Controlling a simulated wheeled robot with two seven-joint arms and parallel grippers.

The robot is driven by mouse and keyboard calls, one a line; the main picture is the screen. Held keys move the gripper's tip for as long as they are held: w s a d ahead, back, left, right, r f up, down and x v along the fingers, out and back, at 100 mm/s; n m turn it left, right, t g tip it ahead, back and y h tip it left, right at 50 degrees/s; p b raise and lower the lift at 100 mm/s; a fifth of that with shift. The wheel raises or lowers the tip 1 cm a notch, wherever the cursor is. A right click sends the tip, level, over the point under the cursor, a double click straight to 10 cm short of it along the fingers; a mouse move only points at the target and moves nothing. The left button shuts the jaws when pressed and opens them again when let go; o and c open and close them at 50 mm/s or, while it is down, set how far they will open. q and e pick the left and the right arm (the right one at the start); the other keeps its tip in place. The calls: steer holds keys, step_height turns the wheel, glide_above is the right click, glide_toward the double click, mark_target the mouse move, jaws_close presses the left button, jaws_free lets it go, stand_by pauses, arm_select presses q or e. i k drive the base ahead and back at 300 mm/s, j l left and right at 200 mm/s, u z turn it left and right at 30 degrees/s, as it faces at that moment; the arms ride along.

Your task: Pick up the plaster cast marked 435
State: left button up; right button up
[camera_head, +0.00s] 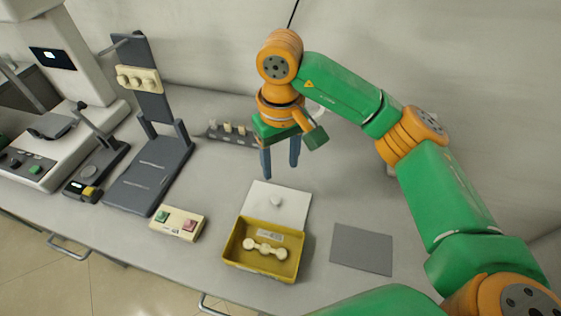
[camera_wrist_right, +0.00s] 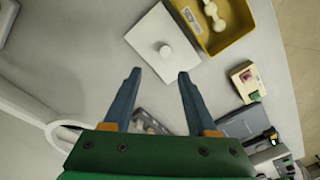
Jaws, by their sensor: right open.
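My right gripper (camera_head: 281,171) points down above the table, open and empty, behind the white lid with a knob (camera_head: 290,205). In the right wrist view its two fingers (camera_wrist_right: 160,74) are spread with nothing between them. A cream plaster piece with rounded ends (camera_head: 265,250) lies in the yellow tray (camera_head: 231,248); it also shows in the wrist view (camera_wrist_right: 214,15). A dark rack (camera_head: 215,137) with several small cream pieces stands left of the gripper, partly hidden in the wrist view (camera_wrist_right: 140,118). I cannot read 435 on any piece. My left gripper is out of view.
A grey mat (camera_head: 361,249) lies right of the tray. A control box with green and pink buttons (camera_head: 178,223) lies left of it. A dark stand (camera_head: 147,178) and a pale machine (camera_head: 75,60) fill the left side. The wall is close behind.

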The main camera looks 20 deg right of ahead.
mark_target(173, 226)
steer(key=k, duration=1.5)
